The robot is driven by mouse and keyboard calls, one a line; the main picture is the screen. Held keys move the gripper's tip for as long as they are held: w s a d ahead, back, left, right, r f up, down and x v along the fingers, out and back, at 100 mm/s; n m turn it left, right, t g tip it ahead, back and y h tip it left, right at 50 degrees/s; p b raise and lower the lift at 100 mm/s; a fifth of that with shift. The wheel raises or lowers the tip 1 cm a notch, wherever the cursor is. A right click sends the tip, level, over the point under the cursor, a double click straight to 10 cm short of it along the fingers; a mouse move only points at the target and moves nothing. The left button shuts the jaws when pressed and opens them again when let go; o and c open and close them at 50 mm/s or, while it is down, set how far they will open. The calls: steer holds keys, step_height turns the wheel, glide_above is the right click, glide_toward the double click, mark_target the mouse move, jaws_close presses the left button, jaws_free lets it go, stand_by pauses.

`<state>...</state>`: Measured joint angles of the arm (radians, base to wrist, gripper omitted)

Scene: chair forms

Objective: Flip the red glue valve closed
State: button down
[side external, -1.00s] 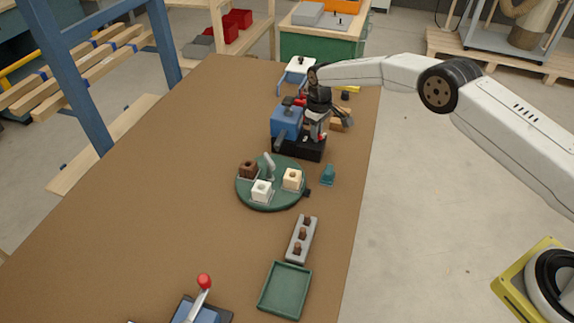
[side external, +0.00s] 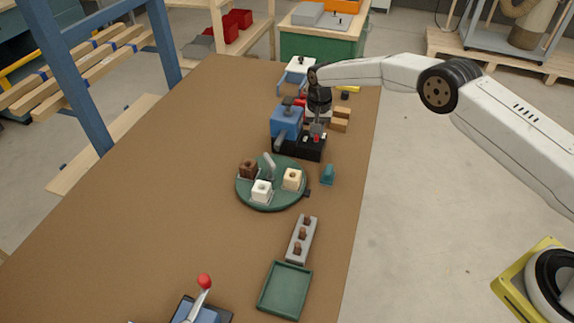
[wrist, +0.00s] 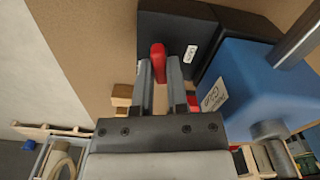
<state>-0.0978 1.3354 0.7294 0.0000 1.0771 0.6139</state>
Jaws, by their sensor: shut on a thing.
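The red glue valve (wrist: 158,62) is a short red lever beside the black base (wrist: 178,28) of the blue glue unit (wrist: 250,85). My gripper (wrist: 159,72) is shut on the valve, with one finger on each side of it. In the side external view, my gripper (side external: 317,128) points down at the right end of the black base (side external: 288,148), and a bit of the red valve (side external: 317,139) shows at its fingertips. The blue glue unit (side external: 286,122) stands just left of it. The fingers hide part of the lever.
A green round turntable (side external: 272,202) with brown, white and cream blocks stands in front of the glue unit. Wooden blocks (side external: 341,118) lie right of my gripper. A teal piece (side external: 328,174) stands near the table's right edge. The left of the table is clear.

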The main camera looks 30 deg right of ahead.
steer(key=shift+m, duration=1.5)
steer(key=c, duration=0.6)
jaws_free()
steer(key=shift+c, duration=0.2)
steer(key=shift+r, duration=0.15)
steer(key=shift+r, duration=3.75)
